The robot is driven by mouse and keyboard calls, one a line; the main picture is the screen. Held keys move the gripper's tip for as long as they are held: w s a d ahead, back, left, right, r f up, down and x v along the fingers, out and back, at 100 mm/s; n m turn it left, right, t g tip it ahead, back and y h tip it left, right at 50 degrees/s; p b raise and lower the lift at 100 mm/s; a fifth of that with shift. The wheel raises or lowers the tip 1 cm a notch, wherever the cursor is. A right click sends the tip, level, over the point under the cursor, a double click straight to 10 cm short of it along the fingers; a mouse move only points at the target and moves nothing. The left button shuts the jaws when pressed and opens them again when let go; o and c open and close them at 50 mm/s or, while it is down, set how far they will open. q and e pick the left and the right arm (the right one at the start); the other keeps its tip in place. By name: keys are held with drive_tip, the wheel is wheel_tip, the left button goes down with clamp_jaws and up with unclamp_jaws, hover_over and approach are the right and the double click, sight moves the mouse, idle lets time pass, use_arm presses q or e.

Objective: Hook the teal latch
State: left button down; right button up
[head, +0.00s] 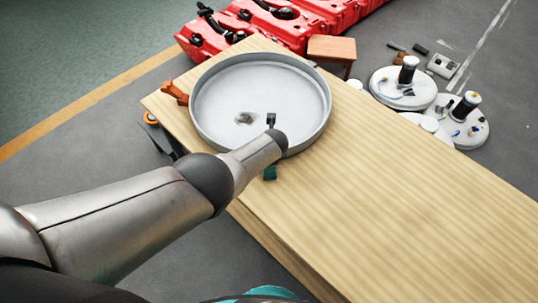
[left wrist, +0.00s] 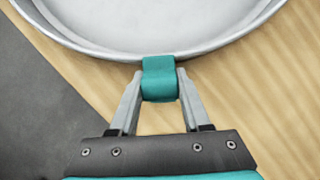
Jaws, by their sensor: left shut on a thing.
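The teal latch (left wrist: 159,79) is a small, thick band in the left wrist view, at the near rim of a round grey pan (left wrist: 90,38). Its top overlaps the rim in the picture; I cannot tell if it is hooked there. My left gripper (left wrist: 161,82) is shut on the latch, one grey finger at each side. In the head view the pan (head: 217,101) lies at the table's far end, with a dark stain inside. My left arm hides most of the gripper there; a small teal piece shows below the wrist, perhaps the latch or gripper. My right gripper is not in view.
The wooden table (head: 390,190) is clear to the right of the pan. An orange clamp-like piece (head: 175,93) is at the pan's left. Red units (head: 270,25), a brown stool (head: 332,47) and round white discs with parts (head: 403,88) are beyond the table.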

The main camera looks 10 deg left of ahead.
use_arm(q)
drive_tip(key=shift+w+a+f+g, duration=0.1)
drive_tip(key=shift+w+f+g, duration=0.05)
drive_tip(key=shift+g, duration=0.25)
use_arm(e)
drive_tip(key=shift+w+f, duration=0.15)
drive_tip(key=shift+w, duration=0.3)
use_arm(q)
drive_tip(key=shift+c, duration=1.8)
unclamp_jaws()
drive_tip(key=a+p+v, duration=0.1)
drive_tip(key=p+v, duration=0.7)
drive_tip(key=p, duration=0.1)
wheel_tip(320, 180, up, 5)
hover_over(269, 170)
drive_tip(key=s, duration=0.2)
drive_tip(key=shift+s+d+r, duration=0.15)
drive_tip(key=shift+d+r, duration=0.05)
drive_tip(key=shift+r, duration=0.25)
drive_tip(key=shift+s+d+r, duration=0.15)
drive_tip(key=shift+d+r, duration=0.05)
drive_tip(key=shift+r, duration=0.25)
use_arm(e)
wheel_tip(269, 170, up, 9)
